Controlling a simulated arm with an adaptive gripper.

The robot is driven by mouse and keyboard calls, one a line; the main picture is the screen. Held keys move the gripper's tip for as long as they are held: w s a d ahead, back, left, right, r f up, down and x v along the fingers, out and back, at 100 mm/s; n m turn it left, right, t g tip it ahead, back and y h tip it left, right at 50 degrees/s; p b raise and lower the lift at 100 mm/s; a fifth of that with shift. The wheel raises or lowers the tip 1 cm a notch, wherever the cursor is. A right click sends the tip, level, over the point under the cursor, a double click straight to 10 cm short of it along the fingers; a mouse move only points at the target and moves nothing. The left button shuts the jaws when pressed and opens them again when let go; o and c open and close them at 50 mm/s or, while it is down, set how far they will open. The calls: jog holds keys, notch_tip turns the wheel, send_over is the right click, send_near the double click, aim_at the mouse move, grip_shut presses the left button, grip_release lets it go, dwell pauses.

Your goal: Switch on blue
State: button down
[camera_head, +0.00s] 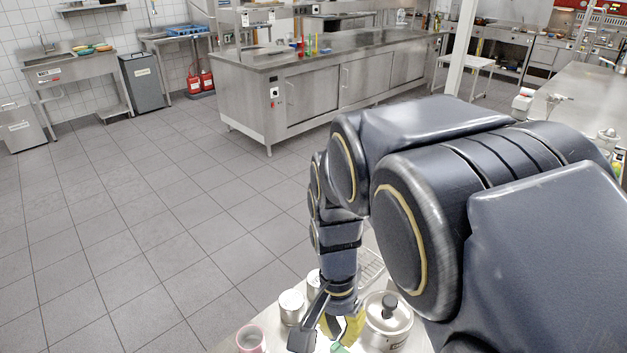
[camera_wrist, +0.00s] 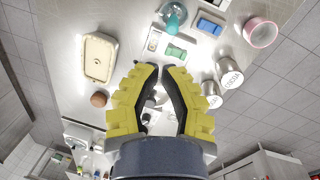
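A blue switch (camera_wrist: 209,24) on a pale base lies on the counter at the top of the wrist view. My gripper (camera_wrist: 160,67) has yellow fingers with black pads; the tips come together and hold nothing. It points towards the green switch, with the blue one beyond and to the right. The blue switch is out of sight in the head view, where my gripper (camera_head: 338,330) shows low down.
Two metal canisters (camera_wrist: 229,73) (camera_wrist: 212,93) and a pink cup (camera_wrist: 260,32) stand right of the switches. A teal round object (camera_wrist: 173,15) is close left of the blue switch. A cream dish (camera_wrist: 99,57) and brown egg-like object (camera_wrist: 98,99) lie left. A lidded pot (camera_head: 388,320) stands beside my gripper.

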jog(key=w+a+f+m, duration=0.2)
jog(key=w+a+f, duration=0.3)
jog(key=a+f, duration=0.1)
jog(key=shift+a+f+m, duration=0.3)
jog(key=shift+f, duration=0.25)
jog(key=shift+f, duration=0.1)
jog(key=f, duration=0.4)
jog(key=s+d+f, duration=0.1)
jog(key=f, duration=0.8)
jog(key=shift+s+d+f, duration=0.2)
jog(key=shift+f, duration=0.05)
jog(key=shift+f, duration=0.1)
jog(key=shift+d+f+t, duration=0.1)
jog(key=shift+f+t, duration=0.2)
jog(key=shift+t, duration=0.1)
jog(key=shift+r, duration=0.1)
jog(key=shift+r, duration=0.75)
